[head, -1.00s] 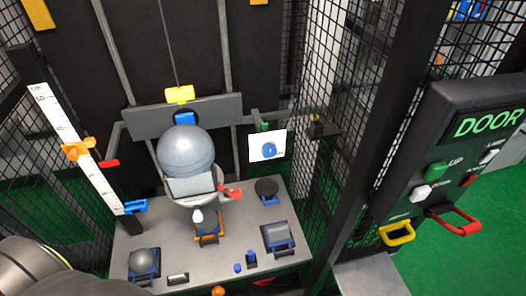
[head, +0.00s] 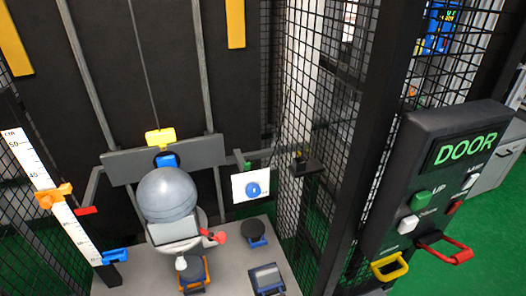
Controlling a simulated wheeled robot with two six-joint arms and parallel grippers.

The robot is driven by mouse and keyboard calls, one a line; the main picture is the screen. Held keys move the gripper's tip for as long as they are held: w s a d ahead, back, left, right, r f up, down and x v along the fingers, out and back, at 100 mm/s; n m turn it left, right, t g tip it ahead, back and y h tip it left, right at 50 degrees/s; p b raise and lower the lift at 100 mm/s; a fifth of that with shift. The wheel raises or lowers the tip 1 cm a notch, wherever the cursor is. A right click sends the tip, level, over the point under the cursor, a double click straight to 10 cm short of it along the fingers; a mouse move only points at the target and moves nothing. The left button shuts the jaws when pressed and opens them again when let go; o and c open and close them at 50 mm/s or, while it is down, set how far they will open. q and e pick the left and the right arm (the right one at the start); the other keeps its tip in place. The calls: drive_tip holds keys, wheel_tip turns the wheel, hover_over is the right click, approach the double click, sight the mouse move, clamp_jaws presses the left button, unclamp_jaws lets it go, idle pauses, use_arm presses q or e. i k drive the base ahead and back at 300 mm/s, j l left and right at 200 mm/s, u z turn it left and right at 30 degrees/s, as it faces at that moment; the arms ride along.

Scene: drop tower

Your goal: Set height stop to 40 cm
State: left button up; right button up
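A white ruler marked in cm (head: 20,150) stands slanted at the left, with 50 near its top. The orange height stop (head: 53,195) sits around the ruler, just below a number that looks like 40. Its exact reading is too small to tell. A red pointer (head: 86,211) sticks out to the right of the ruler just below the stop. A blue clamp (head: 116,256) is near the ruler's lower end. Neither of my grippers is in view, and nothing is seen touching the stop.
A grey ball (head: 168,193) rests on a white holder below a yellow block (head: 159,137) on a cable. A dark post and wire mesh (head: 320,120) stand right of the tower. A DOOR panel (head: 440,160) with coloured handles is at the right.

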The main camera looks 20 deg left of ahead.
sight(47, 198)
drive_tip(key=u, duration=2.1)
drive_tip(key=i+l+z, duration=0.1)
drive_tip(key=i+l, duration=0.15)
drive_tip(key=j+z, duration=0.1)
drive_tip(key=z, duration=0.3)
drive_tip(key=i+l+u, duration=0.1)
drive_tip(key=u, duration=0.3)
drive_tip(key=l, duration=0.1)
